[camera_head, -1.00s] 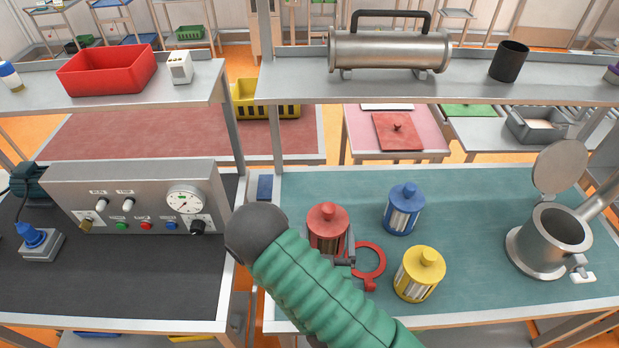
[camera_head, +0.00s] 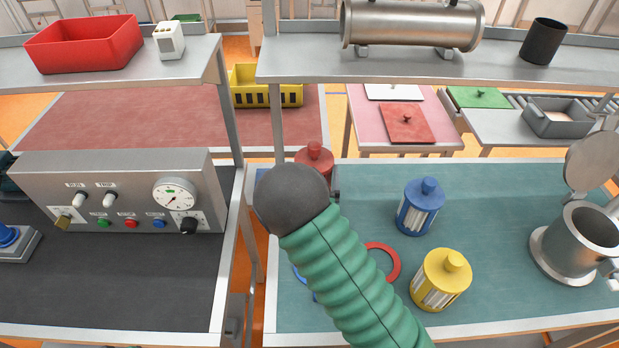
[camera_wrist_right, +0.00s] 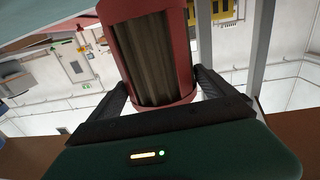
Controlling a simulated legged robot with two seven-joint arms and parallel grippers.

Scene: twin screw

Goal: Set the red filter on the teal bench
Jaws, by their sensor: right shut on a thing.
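The red filter (camera_head: 314,158) shows its cap near the far left edge of the teal bench (camera_head: 380,190) in the head view; my arm hides its lower part. In the right wrist view the red filter (camera_wrist_right: 152,55), with its ribbed dark middle, sits between the two dark fingers of my right gripper (camera_wrist_right: 162,82), which is shut on it. In the head view that gripper is mostly hidden behind my green sleeve and dark wrist. The filter's base is hidden, so its height over the bench is unclear there. My left gripper is not in view.
A blue filter (camera_head: 419,208) and a yellow filter (camera_head: 441,281) stand on the bench. A red ring (camera_head: 388,262) lies beside my sleeve, with part of a blue ring (camera_head: 300,274) left of it. A metal pot (camera_head: 577,243) with its lid up stands right. A shelf (camera_head: 440,68) spans above the far edge.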

